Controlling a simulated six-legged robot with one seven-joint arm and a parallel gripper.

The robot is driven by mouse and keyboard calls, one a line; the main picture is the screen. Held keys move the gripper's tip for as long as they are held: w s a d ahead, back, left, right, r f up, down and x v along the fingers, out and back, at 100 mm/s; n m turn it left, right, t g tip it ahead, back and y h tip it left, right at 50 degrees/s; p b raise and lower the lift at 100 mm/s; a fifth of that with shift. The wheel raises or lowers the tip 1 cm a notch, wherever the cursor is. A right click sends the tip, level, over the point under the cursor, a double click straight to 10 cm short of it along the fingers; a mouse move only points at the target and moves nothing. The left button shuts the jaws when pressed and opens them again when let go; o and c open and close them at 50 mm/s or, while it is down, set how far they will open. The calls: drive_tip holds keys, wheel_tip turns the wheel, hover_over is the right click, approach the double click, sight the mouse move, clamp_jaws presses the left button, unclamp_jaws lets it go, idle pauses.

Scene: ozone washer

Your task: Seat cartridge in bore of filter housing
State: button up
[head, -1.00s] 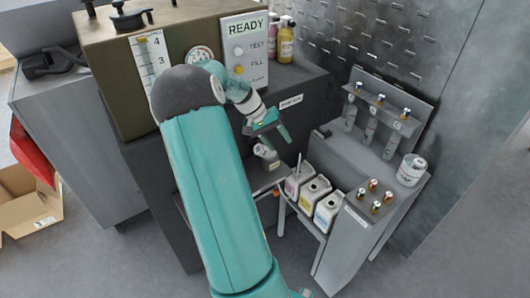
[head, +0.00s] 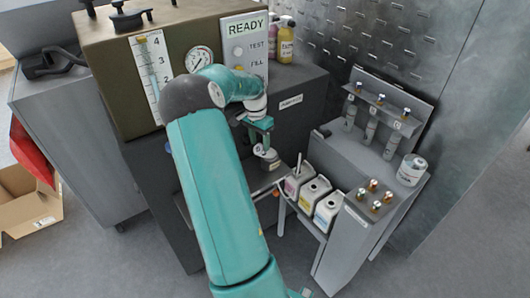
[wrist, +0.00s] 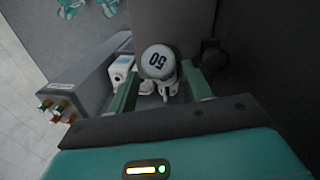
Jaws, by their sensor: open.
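A small light piece with a round white end marked "50" (wrist: 158,62) lies between my fingers in the wrist view. In the head view a pale piece (head: 268,160) shows below my gripper on the ledge of the dark cabinet, partly hidden by the fingers. It looks like the same piece; I cannot tell whether it is the cartridge or part of the filter housing. No bore can be made out. My gripper (head: 261,132) is open and points down at this piece. In the wrist view its green fingers (wrist: 159,88) stand either side of the round end, with gaps visible.
White jugs with coloured labels (head: 328,207) stand right of the ledge. Beyond them is a grey stand (head: 352,238) with brass fittings (head: 375,196), a rack of grey cylinders (head: 370,132) and a white tub (head: 411,170). The washer panel reads READY (head: 247,28).

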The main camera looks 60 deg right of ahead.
sight(262, 152)
drive_tip(key=shift+s+d+f, duration=0.1)
drive_tip(key=shift+s+f, duration=0.05)
drive_tip(key=shift+f, duration=1.25)
drive_tip(key=shift+s+f, duration=0.15)
drive_tip(key=shift+f, duration=1.2)
drive_tip(key=c, duration=0.9)
